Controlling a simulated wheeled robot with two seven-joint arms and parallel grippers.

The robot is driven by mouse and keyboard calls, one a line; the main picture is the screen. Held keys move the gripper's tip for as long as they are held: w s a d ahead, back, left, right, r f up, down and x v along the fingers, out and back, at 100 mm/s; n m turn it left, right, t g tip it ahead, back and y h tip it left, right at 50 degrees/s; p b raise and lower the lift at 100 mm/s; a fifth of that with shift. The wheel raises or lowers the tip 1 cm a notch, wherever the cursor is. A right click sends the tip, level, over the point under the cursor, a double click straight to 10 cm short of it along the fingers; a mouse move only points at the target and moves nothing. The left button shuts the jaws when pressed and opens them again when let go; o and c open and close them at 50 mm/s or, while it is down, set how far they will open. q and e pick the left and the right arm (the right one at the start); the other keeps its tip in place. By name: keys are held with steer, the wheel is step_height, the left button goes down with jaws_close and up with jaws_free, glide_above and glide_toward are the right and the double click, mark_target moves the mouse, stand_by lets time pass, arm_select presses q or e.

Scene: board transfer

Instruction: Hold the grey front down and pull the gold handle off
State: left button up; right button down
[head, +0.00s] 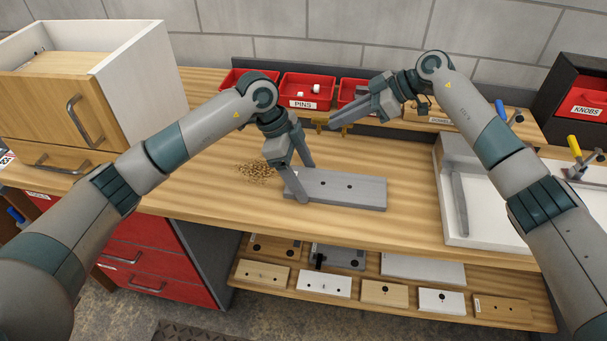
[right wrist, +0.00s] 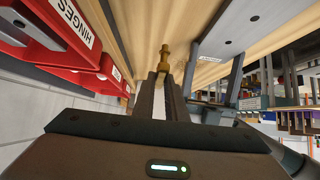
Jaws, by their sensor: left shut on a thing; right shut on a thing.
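The grey front (head: 345,190) lies flat on the wooden workbench, with two dark holes in its bare face. My left gripper (head: 305,182) is shut on its left end, one finger on the near side and one on the far side. The gold handle (head: 319,123) is apart from the front, held off to its far side. My right gripper (head: 332,125) is shut on the handle. In the right wrist view the gold handle (right wrist: 164,58) sticks out from the fingertips, and the grey front (right wrist: 235,25) shows to its right.
Red bins (head: 308,92) stand along the back, one labelled PINS. A wooden drawer cabinet (head: 60,105) stands at left and a white tray (head: 485,238) at right. A small brown pile (head: 256,172) lies left of the front. Several spare fronts lie on the shelf below.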

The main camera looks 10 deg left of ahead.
steer(key=shift+f, duration=3.3)
steer(key=c, duration=1.7)
jaws_free()
steer(key=shift+d+r, duration=0.1)
steer(key=v, duration=1.1)
steer(key=shift+d+r, duration=0.2)
steer(key=shift+d, duration=0.05)
arm_select(q)
steer(key=o, duration=1.3)
